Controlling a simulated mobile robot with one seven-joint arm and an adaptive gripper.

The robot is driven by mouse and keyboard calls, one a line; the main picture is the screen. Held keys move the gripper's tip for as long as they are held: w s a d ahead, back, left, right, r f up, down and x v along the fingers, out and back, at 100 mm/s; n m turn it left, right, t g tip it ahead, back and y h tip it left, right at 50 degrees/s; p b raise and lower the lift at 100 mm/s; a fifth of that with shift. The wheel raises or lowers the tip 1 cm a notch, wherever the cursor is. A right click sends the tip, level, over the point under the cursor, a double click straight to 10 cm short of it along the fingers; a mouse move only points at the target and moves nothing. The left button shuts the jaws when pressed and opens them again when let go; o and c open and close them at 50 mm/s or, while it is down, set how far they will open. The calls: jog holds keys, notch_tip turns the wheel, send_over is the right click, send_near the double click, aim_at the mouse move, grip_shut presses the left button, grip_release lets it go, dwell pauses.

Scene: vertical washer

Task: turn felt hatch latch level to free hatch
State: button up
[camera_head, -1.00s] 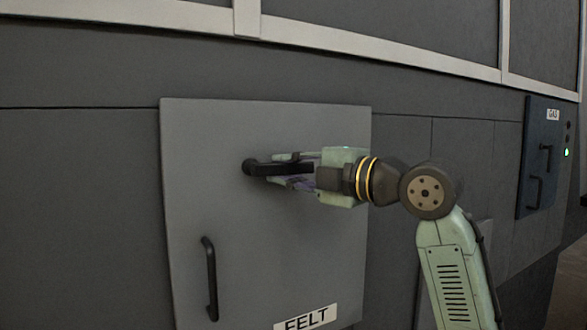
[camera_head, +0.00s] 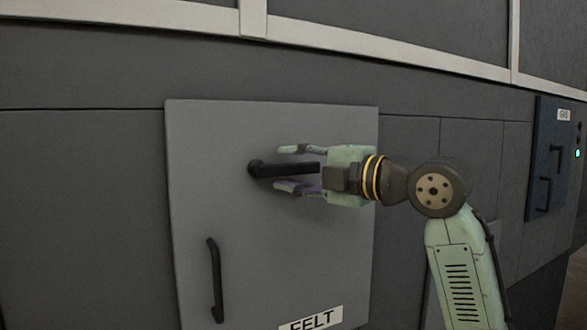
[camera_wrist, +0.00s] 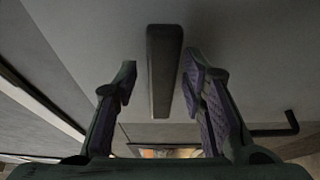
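The felt hatch (camera_head: 300,235) is a light grey panel with a white FELT label (camera_head: 311,319) near its bottom edge. Its black latch lever (camera_head: 283,170) lies about level, from a round pivot at the left to a free end at the right. It also shows in the wrist view (camera_wrist: 163,75) as a dark bar between the fingers. My gripper (camera_head: 297,168) is open, with one finger above the lever and one below. Gaps show between the lever and both fingers in the wrist view. The hatch looks closed against the wall.
A black pull handle (camera_head: 215,280) sits on the hatch's lower left. A dark blue panel labelled GAS (camera_head: 552,160), with its own black handles, is at the far right. A pale rail (camera_head: 380,50) runs above. The wall around the hatch is flat.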

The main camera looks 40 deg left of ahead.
jog(key=d, duration=1.2)
dwell(0.4)
